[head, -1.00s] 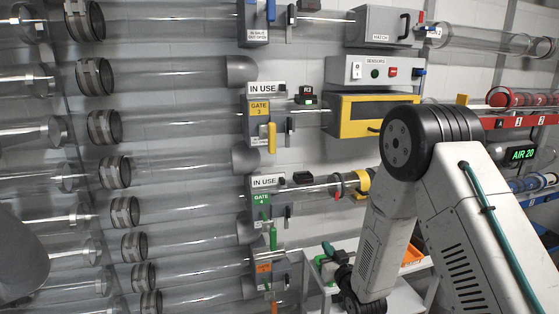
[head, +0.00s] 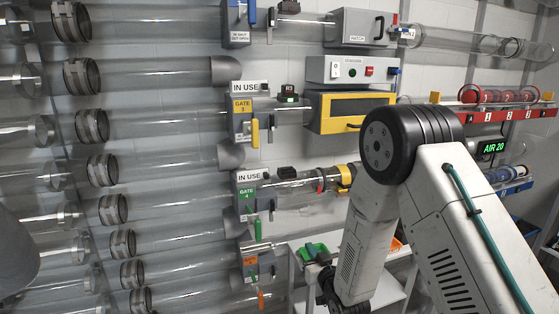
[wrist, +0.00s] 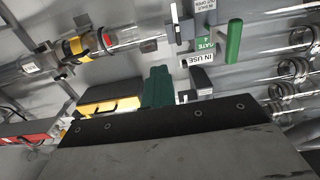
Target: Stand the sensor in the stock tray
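A small black box marked R3 with a green light (head: 289,97) sits on the gate 3 tube, and a plain black block (head: 286,173) sits on the gate 4 tube. I cannot tell which is the task's sensor. On a white cart are a green bin (head: 312,250) and an orange bin (head: 397,243), the latter mostly behind my arm; no stock tray can be told for certain. My gripper is low in the head view, dark and partly cut off. In the wrist view a dark green block (wrist: 158,88) stands beyond my black plate; whether it is held is unclear.
The white cart (head: 385,295) stands low behind my arm. Clear tubes fill the left wall. A SENSORS panel (head: 343,72) and a yellow-windowed box (head: 352,112) are on the wall. A numbered red rack (head: 500,115) with red-ended carriers (head: 500,95) is at right.

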